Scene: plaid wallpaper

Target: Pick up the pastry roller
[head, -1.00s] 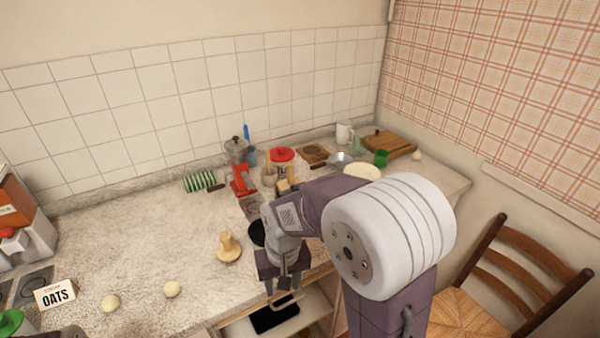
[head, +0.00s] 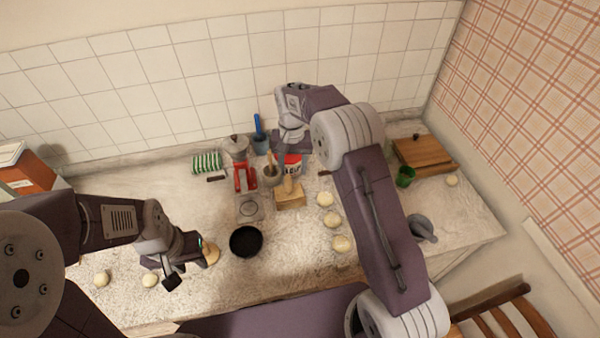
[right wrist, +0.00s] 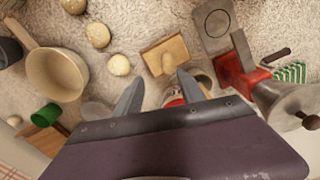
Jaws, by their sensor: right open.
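My right gripper (right wrist: 159,80) is open and empty, above the counter near the red-lidded jar, to the right of the roller in the head view. My left gripper (head: 172,276) is low over the front of the counter, beside a round wooden tool (head: 211,253) that it partly hides. Its jaws are not clear.
A black pan (head: 246,241), a wooden block (head: 290,194) and several dough balls (head: 332,220) lie on the counter. The counter left of the roller is mostly clear.

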